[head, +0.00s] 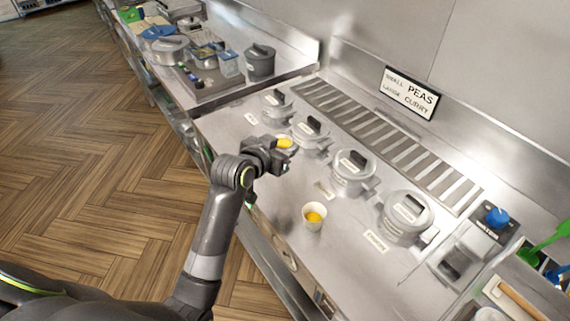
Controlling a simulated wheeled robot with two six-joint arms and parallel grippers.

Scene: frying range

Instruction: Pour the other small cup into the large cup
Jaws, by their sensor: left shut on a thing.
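A cup (313,217) with yellow contents stands upright on the steel counter (335,255), near its front edge. My left gripper (283,152) is above the counter, up and to the left of that cup. It is shut on a small cup (285,143) with yellow contents showing at its top. The gripper hides most of this held cup, and it is apart from the standing cup. My right gripper is not in view.
Several grey lidded pots (353,172) stand in a row behind the cups. A slotted grille (385,140) lies behind them. A sign (409,93) reads "small peas, large curry". Green and blue utensils (543,243) stand at the right.

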